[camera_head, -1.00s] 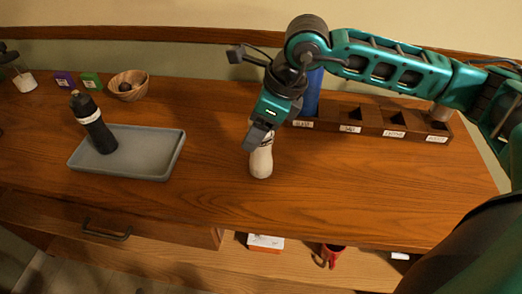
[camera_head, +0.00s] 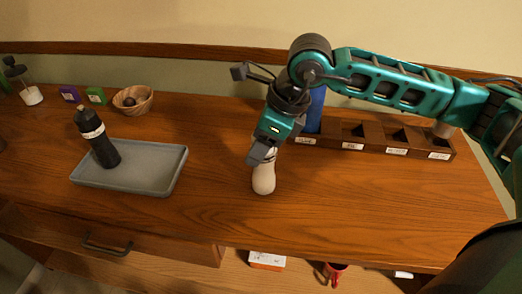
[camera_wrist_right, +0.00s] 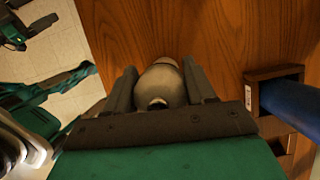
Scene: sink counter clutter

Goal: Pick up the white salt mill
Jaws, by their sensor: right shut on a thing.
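The white salt mill (camera_head: 264,180) is in the middle of the counter in the head view, close to upright. My right gripper (camera_head: 262,154) comes down on it from above and is shut around its upper part, which the fingers partly hide. In the right wrist view the mill (camera_wrist_right: 161,84) sits between the two fingers of my right gripper (camera_wrist_right: 162,88), its rounded top toward the camera. I cannot tell whether its base touches the counter. My left gripper is not in view.
A grey tray (camera_head: 160,184) with a dark bottle (camera_head: 97,138) stands to the left. A wooden bowl (camera_head: 133,99) and two small boxes are behind it. A labelled compartment rack (camera_head: 375,148) and a blue cylinder (camera_head: 315,110) stand behind the gripper. Bare counter lies right of the mill.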

